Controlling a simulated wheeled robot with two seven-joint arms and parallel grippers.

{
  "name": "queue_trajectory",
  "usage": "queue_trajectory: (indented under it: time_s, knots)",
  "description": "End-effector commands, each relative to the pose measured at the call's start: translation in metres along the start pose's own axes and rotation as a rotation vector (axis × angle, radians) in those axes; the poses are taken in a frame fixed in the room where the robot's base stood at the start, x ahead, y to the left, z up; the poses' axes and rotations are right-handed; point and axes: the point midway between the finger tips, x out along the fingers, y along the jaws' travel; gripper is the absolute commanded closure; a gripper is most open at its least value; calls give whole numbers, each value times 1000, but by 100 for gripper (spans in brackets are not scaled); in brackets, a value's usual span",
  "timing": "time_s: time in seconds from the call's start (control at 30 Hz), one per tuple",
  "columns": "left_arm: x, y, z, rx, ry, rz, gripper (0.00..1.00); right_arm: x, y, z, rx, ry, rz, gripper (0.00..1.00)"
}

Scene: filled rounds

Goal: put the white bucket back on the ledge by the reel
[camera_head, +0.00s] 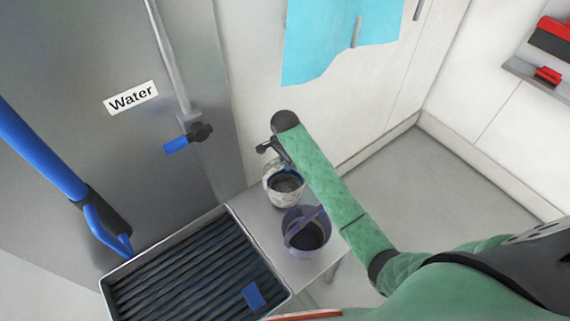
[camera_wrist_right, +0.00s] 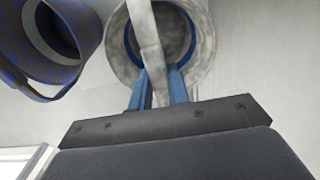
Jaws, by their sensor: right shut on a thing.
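The white bucket (camera_head: 284,198), mottled grey, stands or hangs with its mouth up over the pale grey ledge (camera_head: 255,205); I cannot tell if its base touches. My right gripper (camera_head: 268,147) is just above it. In the right wrist view the blue fingers (camera_wrist_right: 160,88) are shut on the pale handle strap of the white bucket (camera_wrist_right: 198,70), with its round mouth beyond. No reel can be made out clearly. My left gripper is not in view.
A blue bucket (camera_head: 306,240) stands close in front of the white one and shows in the wrist view (camera_wrist_right: 85,25). A ribbed tray (camera_head: 200,258) is to the left, with a blue hose (camera_head: 45,150) beyond. A steel panel with a "Water" label (camera_head: 131,97) and tap (camera_head: 197,133) rises behind.

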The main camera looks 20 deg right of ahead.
Motion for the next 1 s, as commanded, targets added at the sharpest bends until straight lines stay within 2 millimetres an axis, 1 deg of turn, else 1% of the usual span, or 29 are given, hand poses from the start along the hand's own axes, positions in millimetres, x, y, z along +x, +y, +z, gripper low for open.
queue_trajectory:
  time_s: [0.03, 0.1, 0.2, 0.37, 0.4, 0.47, 0.5, 0.83, 0.93, 1.0]
  knots:
    - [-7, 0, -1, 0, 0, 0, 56, 4, 0, 0, -1, 0, 3, 100]
    - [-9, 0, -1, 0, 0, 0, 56, 11, 0, 0, -1, 0, 1, 100]
    - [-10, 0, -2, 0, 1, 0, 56, 18, 0, 0, 0, 0, 0, 100]
    - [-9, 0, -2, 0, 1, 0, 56, 19, 0, 0, 0, 0, -1, 100]
    - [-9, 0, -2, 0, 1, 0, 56, 19, 0, 1, 0, -1, 0, 80]
    - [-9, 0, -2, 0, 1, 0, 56, 19, 0, 1, 0, -1, 0, 69]
    - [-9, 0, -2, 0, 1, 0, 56, 19, 0, 1, 0, -1, 0, 61]
    - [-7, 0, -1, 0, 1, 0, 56, 17, 0, 1, 0, 0, -1, 60]
    - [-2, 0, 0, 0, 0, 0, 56, 12, -1, 1, 0, 0, -3, 60]
    - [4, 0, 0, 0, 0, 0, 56, 4, -1, 1, 0, 0, -4, 60]
